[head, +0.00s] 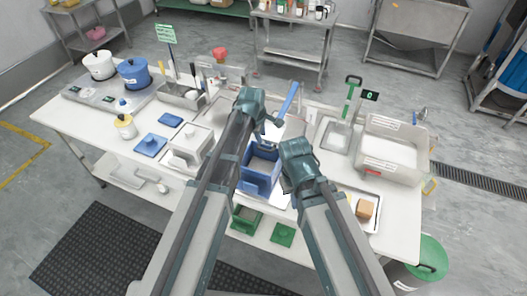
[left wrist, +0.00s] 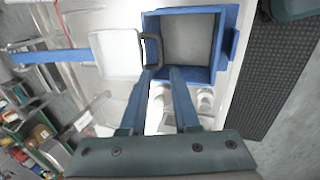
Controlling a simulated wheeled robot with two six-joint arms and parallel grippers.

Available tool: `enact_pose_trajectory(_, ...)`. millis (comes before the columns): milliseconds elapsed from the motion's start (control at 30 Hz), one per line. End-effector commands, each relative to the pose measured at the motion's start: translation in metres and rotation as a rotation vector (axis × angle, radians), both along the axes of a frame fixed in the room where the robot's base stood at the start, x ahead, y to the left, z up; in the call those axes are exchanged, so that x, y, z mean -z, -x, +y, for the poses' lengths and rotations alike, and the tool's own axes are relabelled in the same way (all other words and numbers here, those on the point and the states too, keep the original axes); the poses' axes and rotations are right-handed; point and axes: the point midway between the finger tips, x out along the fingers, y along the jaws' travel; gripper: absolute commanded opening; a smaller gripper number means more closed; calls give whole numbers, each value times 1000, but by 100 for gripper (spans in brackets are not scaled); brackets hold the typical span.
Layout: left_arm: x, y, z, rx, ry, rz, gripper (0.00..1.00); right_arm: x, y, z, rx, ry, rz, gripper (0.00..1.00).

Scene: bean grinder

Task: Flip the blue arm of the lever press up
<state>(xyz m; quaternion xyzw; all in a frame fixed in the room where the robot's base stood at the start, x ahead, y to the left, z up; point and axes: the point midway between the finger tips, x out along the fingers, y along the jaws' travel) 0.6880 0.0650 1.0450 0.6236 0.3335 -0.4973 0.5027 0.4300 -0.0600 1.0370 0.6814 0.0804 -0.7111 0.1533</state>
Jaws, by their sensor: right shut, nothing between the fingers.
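The blue arm of the lever press (head: 290,99) slants up and to the right behind my grippers in the head view. In the left wrist view it is a long blue bar (left wrist: 48,55) at the left, beside a pale square plate (left wrist: 117,54). The blue box-shaped body (head: 256,182) stands below and shows its grey inside. My left gripper (left wrist: 160,70) has its fingertips at a dark looped handle (left wrist: 152,48) by the box's rim; its grip is unclear. My right gripper (head: 290,188) is shut and empty, right of the box; its fingertips are mostly hidden.
A clear bin (head: 391,150) and a tray with a brown block (head: 364,209) are at the right. Pots (head: 133,73) stand far left.

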Motion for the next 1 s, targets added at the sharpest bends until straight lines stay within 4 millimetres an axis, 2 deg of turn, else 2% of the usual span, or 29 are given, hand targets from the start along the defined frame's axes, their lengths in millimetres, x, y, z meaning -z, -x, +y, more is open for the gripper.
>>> enact_pose_trajectory(33,15,-3,-1,0,0,0,30,15,0,0,0,0,0,0)
enact_pose_trajectory(533,84,-24,-7,1,0,0,30,84,0,0,2,0,0,0)
enact_pose_trajectory(700,96,-28,-8,1,0,0,30,96,0,0,2,0,0,0)
enact_pose_trajectory(1000,96,-28,-8,1,0,0,30,96,0,0,2,0,0,0)
